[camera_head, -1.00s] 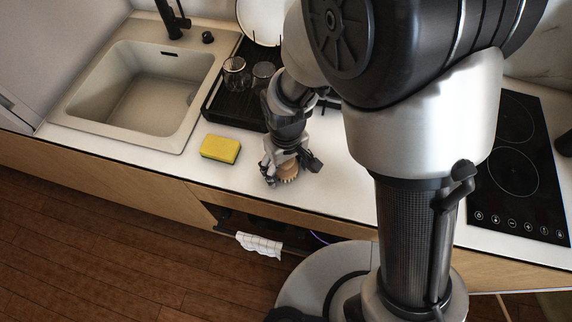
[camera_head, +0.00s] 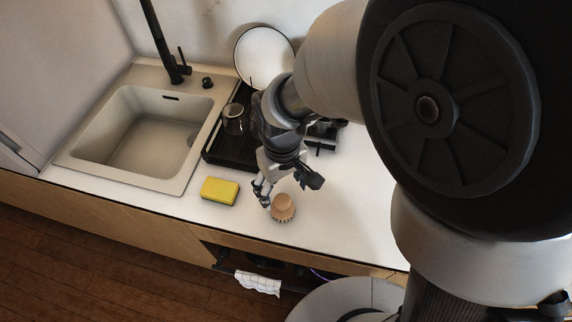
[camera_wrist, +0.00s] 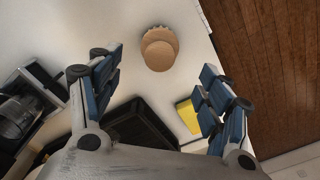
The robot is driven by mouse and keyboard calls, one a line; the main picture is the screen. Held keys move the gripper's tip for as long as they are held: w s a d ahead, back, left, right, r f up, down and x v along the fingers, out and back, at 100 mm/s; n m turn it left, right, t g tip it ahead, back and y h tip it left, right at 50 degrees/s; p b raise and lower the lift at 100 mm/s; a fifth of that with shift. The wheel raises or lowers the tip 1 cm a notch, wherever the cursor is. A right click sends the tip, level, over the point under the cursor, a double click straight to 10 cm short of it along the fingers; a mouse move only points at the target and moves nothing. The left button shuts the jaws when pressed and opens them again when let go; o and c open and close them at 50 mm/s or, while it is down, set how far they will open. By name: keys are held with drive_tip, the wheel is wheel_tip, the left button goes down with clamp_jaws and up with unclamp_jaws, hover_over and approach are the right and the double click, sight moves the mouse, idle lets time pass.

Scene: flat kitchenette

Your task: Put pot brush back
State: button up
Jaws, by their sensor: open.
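The pot brush (camera_head: 283,206), with a round wooden top and bristles below, stands upright on the white counter near its front edge. In the wrist view the brush (camera_wrist: 159,50) lies beyond and between the fingertips, with no visible contact. My gripper (camera_head: 287,186) is open and empty, just behind and above the brush in the head view. Its two blue-padded fingers are spread wide in the wrist view (camera_wrist: 162,75).
A yellow sponge (camera_head: 220,190) lies left of the brush. The sink (camera_head: 140,130) with a black faucet (camera_head: 165,50) is at left. A black dish rack (camera_head: 228,150) holds a glass (camera_head: 234,119) and a white plate (camera_head: 263,57). The counter right of the brush is clear.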

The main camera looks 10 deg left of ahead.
drive_tip(key=shift+r, duration=0.5)
drive_tip(key=s+d+r+m+t, duration=0.15)
drive_tip(key=d+r+m, duration=0.25)
drive_tip(key=d+r, duration=0.75)
drive_tip(key=s+d+r+m+t, duration=0.3)
drive_tip(key=s+d+r+m, duration=0.1)
drive_tip(key=s+d, duration=0.3)
drive_tip(key=shift+s+d+r, duration=0.4)
drive_tip(key=shift+d+r, duration=0.15)
drive_tip(key=shift+d, duration=0.4)
drive_tip(key=shift+f+b, duration=1.2)
